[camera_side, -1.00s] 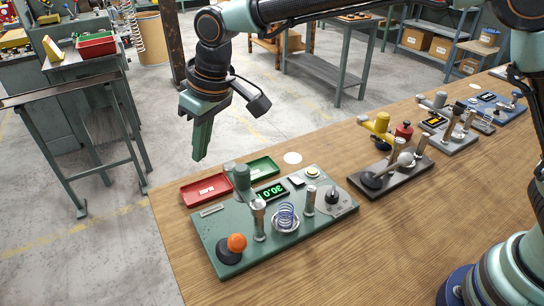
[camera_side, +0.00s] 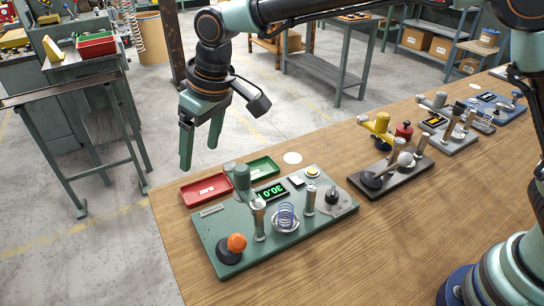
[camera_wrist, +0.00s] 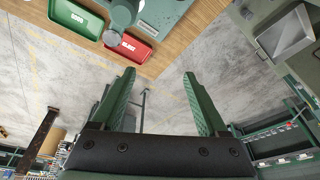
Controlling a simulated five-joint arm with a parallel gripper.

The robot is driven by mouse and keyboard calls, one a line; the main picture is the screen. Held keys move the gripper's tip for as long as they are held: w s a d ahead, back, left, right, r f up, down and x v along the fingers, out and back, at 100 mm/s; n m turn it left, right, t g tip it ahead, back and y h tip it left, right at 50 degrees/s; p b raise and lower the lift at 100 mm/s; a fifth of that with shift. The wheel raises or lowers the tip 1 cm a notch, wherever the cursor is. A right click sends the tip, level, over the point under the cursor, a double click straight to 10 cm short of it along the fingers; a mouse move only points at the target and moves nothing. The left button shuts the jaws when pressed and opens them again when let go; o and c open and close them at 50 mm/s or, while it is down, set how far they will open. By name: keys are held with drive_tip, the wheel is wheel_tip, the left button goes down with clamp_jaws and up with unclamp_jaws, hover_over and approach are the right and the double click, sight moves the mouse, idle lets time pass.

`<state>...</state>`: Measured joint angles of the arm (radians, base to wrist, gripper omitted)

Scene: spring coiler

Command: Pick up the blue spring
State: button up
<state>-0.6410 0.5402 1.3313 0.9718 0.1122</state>
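The blue spring (camera_side: 286,216) stands upright on a round metal seat on the green coiler board (camera_side: 215,248), between two metal posts, in the side view. My gripper (camera_side: 200,158) is open and empty. It hangs above and behind the board, to the upper left of the spring and well apart from it. In the wrist view my gripper's two green fingers (camera_wrist: 158,80) stand wide apart with nothing between them. The spring does not show in the wrist view.
A red tray (camera_side: 206,189) and a green tray (camera_side: 262,168) lie behind the board. The board carries an orange knob (camera_side: 237,242), a lit display (camera_side: 272,191) and a grey-green column (camera_side: 242,180). A dark board (camera_side: 392,182) with a yellow fixture stands to the right on the wooden table.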

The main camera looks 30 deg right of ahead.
drive_tip(key=s+d+m, duration=0.1)
drive_tip(key=d+m, duration=0.1)
drive_tip(key=m, duration=0.2)
drive_tip(key=s+d+f+m+g, duration=0.1)
drive_tip(key=d+m, duration=0.1)
drive_tip(key=m, duration=0.2)
drive_tip(key=s+d+f+m+h, duration=0.1)
drive_tip(key=d+m, duration=0.2)
drive_tip(key=m, duration=0.1)
drive_tip(key=s+d+f+m+g+h, duration=0.15)
drive_tip(key=s+d+m, duration=0.35)
drive_tip(key=m, duration=0.7)
hover_over(286, 207)
drive_tip(key=shift+m+y, duration=0.25)
drive_tip(key=shift+m, duration=0.15)
drive_tip(key=f, duration=0.7)
drive_tip(key=shift+w, duration=0.2)
drive_tip(key=shift+s+f, duration=0.2)
drive_tip(key=shift+f, duration=2.5)
